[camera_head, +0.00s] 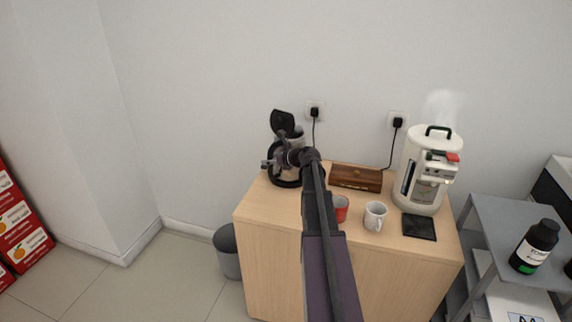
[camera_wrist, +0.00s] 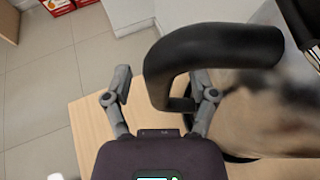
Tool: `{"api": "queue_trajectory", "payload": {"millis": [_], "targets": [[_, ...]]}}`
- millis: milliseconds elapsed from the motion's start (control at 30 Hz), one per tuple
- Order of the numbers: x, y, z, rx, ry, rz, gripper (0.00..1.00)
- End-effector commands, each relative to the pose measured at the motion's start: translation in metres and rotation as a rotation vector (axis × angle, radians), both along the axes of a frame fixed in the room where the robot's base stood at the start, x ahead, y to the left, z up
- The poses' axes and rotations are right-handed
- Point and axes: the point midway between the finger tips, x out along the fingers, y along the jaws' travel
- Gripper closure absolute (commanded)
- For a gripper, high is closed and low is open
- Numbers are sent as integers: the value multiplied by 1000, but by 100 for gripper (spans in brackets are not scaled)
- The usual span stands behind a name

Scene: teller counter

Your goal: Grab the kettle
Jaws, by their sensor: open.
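The kettle (camera_head: 283,123) stands at the left end of the wooden cabinet top, with its black lid raised. My gripper (camera_head: 272,158) is in front of it and hides much of its body. In the wrist view the kettle's thick black handle (camera_wrist: 215,48) looms close, reaching in between the two spread fingers of my gripper (camera_wrist: 160,88). The fingers are open, one on each side of the handle's lower end; I cannot tell whether they touch it. The kettle's shiny body (camera_wrist: 275,115) fills the right side there.
On the cabinet (camera_head: 270,222) are a wooden box (camera_head: 356,178), a red mug (camera_head: 341,208), a white mug (camera_head: 375,216), a black mat (camera_head: 419,227) and a steaming white dispenser (camera_head: 432,165). A grey bin (camera_head: 228,252) stands left. A grey cart (camera_head: 500,215) with a dark bottle (camera_head: 535,246) stands right.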

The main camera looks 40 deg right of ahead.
Motion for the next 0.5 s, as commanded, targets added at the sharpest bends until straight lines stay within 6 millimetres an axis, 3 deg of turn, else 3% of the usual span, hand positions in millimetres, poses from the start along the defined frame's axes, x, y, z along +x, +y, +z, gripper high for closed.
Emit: {"api": "queue_trajectory", "payload": {"millis": [33, 200, 267, 500], "targets": [[0, 0, 0, 0, 0, 0, 35], [0, 0, 0, 0, 0, 0, 85], [0, 0, 0, 0, 0, 0, 100], [0, 0, 0, -3, -2, 0, 100]]}}
